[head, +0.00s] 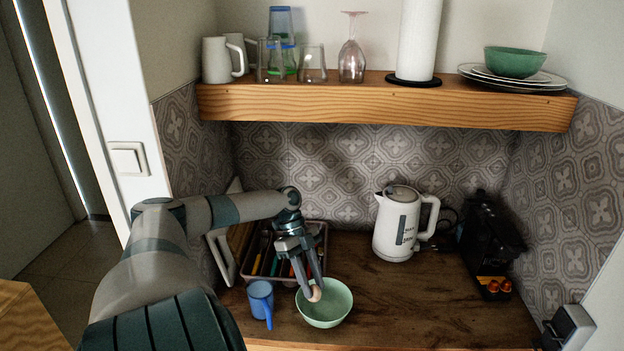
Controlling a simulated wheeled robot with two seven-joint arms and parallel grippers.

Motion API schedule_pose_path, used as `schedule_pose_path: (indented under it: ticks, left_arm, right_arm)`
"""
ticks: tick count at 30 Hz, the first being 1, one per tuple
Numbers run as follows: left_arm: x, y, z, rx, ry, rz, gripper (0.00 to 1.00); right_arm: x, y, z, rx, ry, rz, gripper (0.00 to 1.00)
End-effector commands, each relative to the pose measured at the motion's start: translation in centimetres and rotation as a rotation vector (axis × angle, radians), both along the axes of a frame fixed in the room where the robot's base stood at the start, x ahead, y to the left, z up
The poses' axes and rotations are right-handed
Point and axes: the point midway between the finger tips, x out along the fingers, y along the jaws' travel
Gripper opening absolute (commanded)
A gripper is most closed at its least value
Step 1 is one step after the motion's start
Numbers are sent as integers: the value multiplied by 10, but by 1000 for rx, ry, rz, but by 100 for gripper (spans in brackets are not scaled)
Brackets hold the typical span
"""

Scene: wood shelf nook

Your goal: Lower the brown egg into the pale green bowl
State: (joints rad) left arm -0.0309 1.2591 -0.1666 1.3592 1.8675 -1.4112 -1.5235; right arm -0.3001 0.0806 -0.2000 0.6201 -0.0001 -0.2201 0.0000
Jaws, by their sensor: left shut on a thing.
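The brown egg (314,294) is between the fingertips of my left gripper (309,285), which is shut on it. The pale green bowl (334,317) stands upright on the wooden counter near its front edge. The gripper points down, and the egg shows over the left part of the bowl's opening. Whether the egg touches the inside of the bowl cannot be told from this view.
A blue mug (260,298) stands just left of the bowl. A cutlery tray (318,237) lies behind the gripper. A white kettle (396,226) and a black machine (489,240) stand further back right. The counter right of the bowl (430,312) is clear. A wooden shelf (370,104) hangs above.

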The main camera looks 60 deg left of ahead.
Motion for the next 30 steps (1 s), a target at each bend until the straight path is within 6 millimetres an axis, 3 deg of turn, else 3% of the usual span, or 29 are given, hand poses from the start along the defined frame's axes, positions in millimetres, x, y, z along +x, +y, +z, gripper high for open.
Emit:
schedule_pose_path:
  ticks: [30]
  left_arm:
    - [0,0,-13,-1,0,0,9]
  right_arm:
    - [0,2,-8,2,0,-1,31]
